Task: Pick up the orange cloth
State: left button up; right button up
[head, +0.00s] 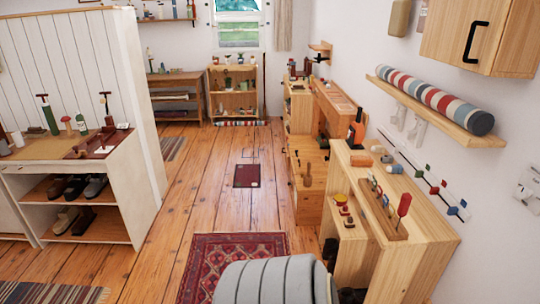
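I cannot make out an orange cloth anywhere in the head view. Small red and yellow items (343,208) lie on a lower ledge of the wooden cabinet (420,232) at the right, too small to identify. An orange-brown bottle (355,134) stands at that cabinet's far end. Neither of my grippers shows in the picture.
A white shoe shelf (115,185) stands left, beside a white partition. A grey ribbed padded object (268,283) fills the bottom middle, over a red patterned rug (225,255). The plank floor between is open, with a dark red square (246,176) lying on it.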

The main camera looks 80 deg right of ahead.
aim_at(360, 161)
jog(key=z, duration=3.35)
jog(key=i+j+z, duration=0.15)
jog(key=i+j, duration=0.35)
jog(key=i+j+z, duration=0.15)
jog(key=i+j, duration=0.3)
jog(key=j, duration=0.25)
